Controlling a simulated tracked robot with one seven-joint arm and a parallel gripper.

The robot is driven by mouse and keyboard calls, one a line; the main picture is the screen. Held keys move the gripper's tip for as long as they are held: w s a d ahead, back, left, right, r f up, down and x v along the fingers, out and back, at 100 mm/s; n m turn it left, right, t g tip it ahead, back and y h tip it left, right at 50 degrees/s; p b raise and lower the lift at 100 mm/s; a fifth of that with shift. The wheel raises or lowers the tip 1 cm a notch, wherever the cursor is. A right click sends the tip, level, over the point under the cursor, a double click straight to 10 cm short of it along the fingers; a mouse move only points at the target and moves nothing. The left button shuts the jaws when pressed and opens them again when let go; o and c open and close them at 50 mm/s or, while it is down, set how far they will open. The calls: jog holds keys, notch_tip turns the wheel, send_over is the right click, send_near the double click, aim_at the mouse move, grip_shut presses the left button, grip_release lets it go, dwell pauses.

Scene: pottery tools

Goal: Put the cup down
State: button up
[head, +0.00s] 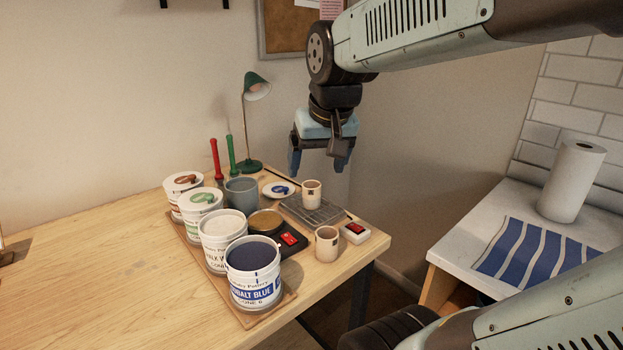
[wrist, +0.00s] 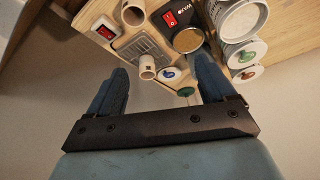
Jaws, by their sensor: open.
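One small beige cup (head: 312,193) stands upright on a grey wire rack (head: 318,212) on the wooden table. It also shows in the wrist view (wrist: 147,68), ahead of my fingers. A second beige cup (head: 327,243) stands upright on the table at the near right, in front of the rack; it also shows in the wrist view (wrist: 133,13). My gripper (head: 318,162) is open and empty, in the air above and behind the rack. In the wrist view its two fingers (wrist: 160,88) are spread wide with nothing between them.
Several glaze buckets, including cobalt blue (head: 255,285), stand on a board at left. A grey pot (head: 241,192), a black scale (head: 294,243) and a small box with a red switch (head: 355,233) are near the rack. A green lamp (head: 252,120) stands behind. The table's front left is clear.

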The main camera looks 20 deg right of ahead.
jog(key=shift+n+t, duration=0.6)
jog(key=shift+n, duration=0.3)
jog(key=s, duration=0.2)
jog(key=s+a, duration=0.1)
jog(key=s+f, duration=0.1)
jog(key=s, duration=0.1)
jog(key=shift+s+a, duration=0.15)
jog(key=shift+s, duration=0.15)
dwell(0.8)
